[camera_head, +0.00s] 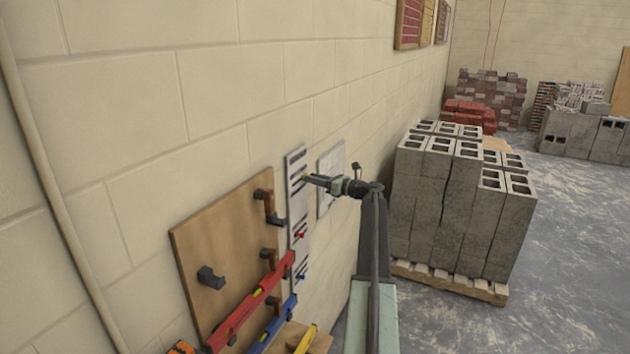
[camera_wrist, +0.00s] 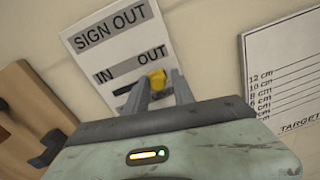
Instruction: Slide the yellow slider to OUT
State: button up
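The SIGN OUT board (camera_wrist: 92,38) is a pale panel on the wall. It shows IN at the left and OUT at the right of a dark slot. The yellow slider (camera_wrist: 157,77) is at the right part of the slot, just below the word OUT. My gripper (camera_wrist: 162,78) is at the board, with its two fingers apart and the slider between their tips. I cannot tell whether both fingers touch it. In the head view my gripper (camera_head: 311,180) reaches the upper part of the board (camera_head: 296,165) and mostly hides the slider.
A wooden panel (camera_head: 215,235) with hooks and levels is left of the board. A TARGET sheet (camera_wrist: 285,75) is to its right. Red (camera_head: 300,236) and blue (camera_head: 301,274) sliders sit lower on the board. Stacked concrete blocks (camera_head: 430,190) stand at the right.

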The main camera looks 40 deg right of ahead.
jog(key=shift+o, duration=0.3)
jog(key=shift+w+f, duration=0.15)
jog(key=shift+s, duration=0.2)
jog(key=v, duration=0.7)
jog(key=shift+s+d, duration=0.2)
jog(key=shift+s, duration=0.05)
